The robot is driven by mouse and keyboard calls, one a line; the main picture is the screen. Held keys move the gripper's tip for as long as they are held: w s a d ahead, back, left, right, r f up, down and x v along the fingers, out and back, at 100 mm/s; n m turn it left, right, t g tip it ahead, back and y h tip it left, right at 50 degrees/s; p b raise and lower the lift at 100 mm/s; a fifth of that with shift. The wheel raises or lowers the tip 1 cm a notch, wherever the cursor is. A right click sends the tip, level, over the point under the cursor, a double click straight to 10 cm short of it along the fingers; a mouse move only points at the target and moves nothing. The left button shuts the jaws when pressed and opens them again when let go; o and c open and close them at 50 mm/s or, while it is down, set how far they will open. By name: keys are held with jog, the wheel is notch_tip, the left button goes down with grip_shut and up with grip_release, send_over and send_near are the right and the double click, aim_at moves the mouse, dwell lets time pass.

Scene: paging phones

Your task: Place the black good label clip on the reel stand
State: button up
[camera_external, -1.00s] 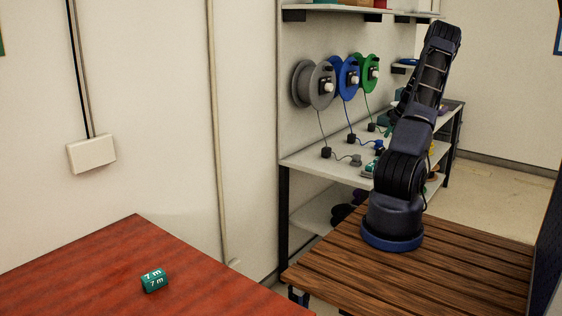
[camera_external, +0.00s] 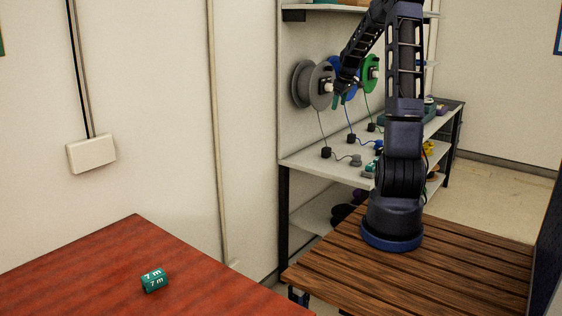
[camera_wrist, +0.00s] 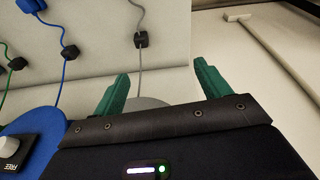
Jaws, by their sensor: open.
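I cannot pick out a black label clip for certain. Small black blocks sit on the reel cables over the white bench, one on the grey cable (camera_external: 326,152) and one on the blue cable (camera_external: 351,138). The grey-cable block also shows in the wrist view (camera_wrist: 141,40), beyond the fingers. A grey reel (camera_external: 302,84), a blue reel (camera_external: 336,63) and a green reel (camera_external: 370,84) are mounted in a row. My gripper (camera_external: 341,98) is open before the reels; its teal fingers (camera_wrist: 160,73) are apart with nothing held, and the grey reel (camera_wrist: 148,103) shows partly between them.
A teal block marked "7 m" (camera_external: 154,280) lies on the red table (camera_external: 80,275). The white bench (camera_external: 310,162) holds several small items at its right, partly behind my arm. A shelf (camera_external: 325,7) runs above the reels. A knob marked FREE (camera_wrist: 8,146) sits by the blue reel.

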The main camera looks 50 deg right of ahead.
jog(key=s+a+r, duration=0.1)
jog(key=a+r, duration=0.3)
jog(key=a, duration=0.6)
jog(key=s+a+r, duration=0.2)
jog(key=a+r, duration=0.1)
jog(key=a, duration=0.7)
jog(key=s+a+r, duration=0.1)
jog(key=a+r, duration=0.3)
jog(key=a, duration=0.6)
jog(key=s+a+t, duration=0.1)
jog(key=s+a, duration=1.5)
jog(key=s, duration=0.2)
jog(key=shift+s+a+f+m+t, duration=0.15)
jog(key=shift+a+f+m+t, duration=0.1)
jog(key=shift+m+t, duration=0.15)
